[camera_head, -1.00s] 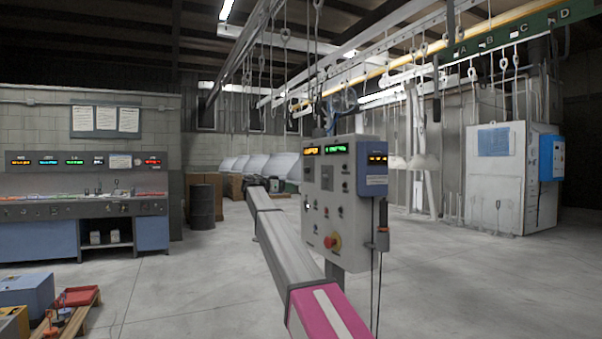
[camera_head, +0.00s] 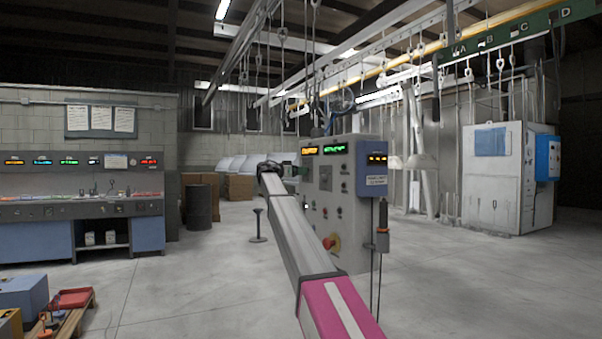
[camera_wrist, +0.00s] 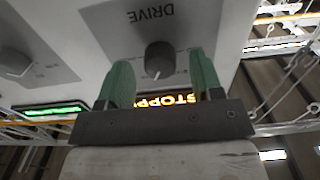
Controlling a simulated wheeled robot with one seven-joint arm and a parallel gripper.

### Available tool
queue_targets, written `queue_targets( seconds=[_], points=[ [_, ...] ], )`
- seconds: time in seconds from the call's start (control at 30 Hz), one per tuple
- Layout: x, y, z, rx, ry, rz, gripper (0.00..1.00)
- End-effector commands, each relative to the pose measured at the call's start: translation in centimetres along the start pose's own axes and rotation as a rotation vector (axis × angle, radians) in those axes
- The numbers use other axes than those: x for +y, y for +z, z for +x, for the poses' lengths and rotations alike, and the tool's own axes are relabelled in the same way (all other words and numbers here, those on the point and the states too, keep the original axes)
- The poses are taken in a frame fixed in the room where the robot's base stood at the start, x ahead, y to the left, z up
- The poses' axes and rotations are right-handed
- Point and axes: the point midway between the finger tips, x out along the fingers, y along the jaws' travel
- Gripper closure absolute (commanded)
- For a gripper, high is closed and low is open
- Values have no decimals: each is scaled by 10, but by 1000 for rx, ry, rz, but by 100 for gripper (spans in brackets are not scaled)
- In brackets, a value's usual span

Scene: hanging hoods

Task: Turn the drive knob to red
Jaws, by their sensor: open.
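The drive knob (camera_wrist: 158,58) is a dark round knob on a grey plate marked DRIVE, which appears upside down in the wrist view. My gripper (camera_wrist: 161,66) is open, with one green finger on each side of the knob. The gaps between fingers and knob show; I see no grip. I cannot make out which colour the knob points to. An orange display (camera_wrist: 165,101) reading STOPP shows behind the fingers. In the head view, my gripper (camera_head: 268,164) is a small dark shape at the left edge of the grey control box (camera_head: 352,225); the knob cannot be made out there.
Another knob (camera_wrist: 15,62) and a green display (camera_wrist: 55,109) are on the same panel. The box also bears a red and yellow stop button (camera_head: 331,243). A pendant (camera_head: 382,240) hangs on its right side. Hooks (camera_head: 499,65) hang overhead. The floor around is mostly open.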

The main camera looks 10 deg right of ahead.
Motion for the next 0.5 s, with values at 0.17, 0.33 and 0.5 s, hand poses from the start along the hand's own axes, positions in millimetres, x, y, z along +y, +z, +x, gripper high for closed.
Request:
queue_targets(
  seconds=[0.17,0.33,0.5],
  points=[
    [0,0,8,0,1,0,40],
    [0,0,8,0,0,0,40],
    [0,0,8,0,0,0,72]
  ],
)
